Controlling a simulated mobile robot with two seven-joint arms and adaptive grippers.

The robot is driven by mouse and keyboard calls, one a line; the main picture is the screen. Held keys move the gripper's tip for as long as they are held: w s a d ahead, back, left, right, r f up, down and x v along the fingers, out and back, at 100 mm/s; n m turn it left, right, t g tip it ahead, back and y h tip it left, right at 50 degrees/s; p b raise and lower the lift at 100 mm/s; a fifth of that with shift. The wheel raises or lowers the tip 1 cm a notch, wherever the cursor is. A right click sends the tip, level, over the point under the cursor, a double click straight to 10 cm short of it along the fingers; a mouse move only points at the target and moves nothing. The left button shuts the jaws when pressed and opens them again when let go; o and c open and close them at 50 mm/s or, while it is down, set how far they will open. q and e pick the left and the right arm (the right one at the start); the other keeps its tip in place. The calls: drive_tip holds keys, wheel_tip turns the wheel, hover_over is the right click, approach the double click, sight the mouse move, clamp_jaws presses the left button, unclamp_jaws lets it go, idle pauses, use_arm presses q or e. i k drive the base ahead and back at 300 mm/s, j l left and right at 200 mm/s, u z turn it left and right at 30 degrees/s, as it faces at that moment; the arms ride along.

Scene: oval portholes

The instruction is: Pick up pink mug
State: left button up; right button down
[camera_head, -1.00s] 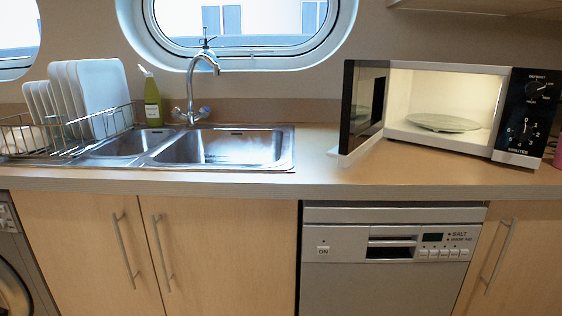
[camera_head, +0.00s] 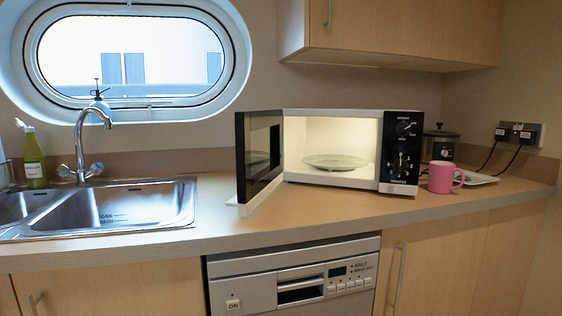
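The pink mug (camera_head: 441,177) stands upright on the counter, just right of the microwave. Its handle points to the right. It is in front of a dark coffee maker or kettle and beside a pale plate or tray (camera_head: 480,178). Neither of my grippers shows in the head view.
The microwave (camera_head: 395,187) stands with its door (camera_head: 258,157) swung open to the left and a glass plate (camera_head: 336,162) inside. The dark appliance (camera_head: 438,146) is behind the mug. A sink (camera_head: 120,206) with a tap is at left. Wall cupboards (camera_head: 400,30) hang above. The counter (camera_head: 300,217) front is clear.

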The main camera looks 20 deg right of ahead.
sight(441, 174)
drive_tip(key=j+z, duration=0.35)
drive_tip(key=i+j+z, duration=0.1)
drive_tip(key=z, duration=0.3)
drive_tip(key=j+z, duration=0.45)
drive_tip(key=j, duration=0.25)
drive_tip(key=k+j+z, duration=0.15)
drive_tip(key=j, duration=0.2)
drive_tip(key=k+j+z, duration=0.1)
drive_tip(key=j, duration=0.25)
drive_tip(key=k+j, duration=0.1)
drive_tip(key=j, duration=0.35)
drive_tip(key=k+j, duration=0.1)
drive_tip(key=j, duration=0.3)
drive_tip(key=i+l+u, duration=0.1)
drive_tip(key=l, duration=0.3)
drive_tip(key=i+l, duration=0.35)
drive_tip(key=i+l+u, duration=0.15)
drive_tip(key=l, duration=0.3)
drive_tip(key=i+l+u, duration=0.1)
drive_tip(key=l, duration=0.35)
drive_tip(key=i+l, duration=0.3)
drive_tip(key=l, duration=0.15)
drive_tip(key=i+l+u, duration=0.15)
drive_tip(key=l, duration=0.3)
drive_tip(key=i+l+u, duration=0.1)
drive_tip(key=l, duration=0.35)
drive_tip(key=i+l, duration=0.2)
drive_tip(key=l, duration=0.3)
drive_tip(key=u, duration=0.05)
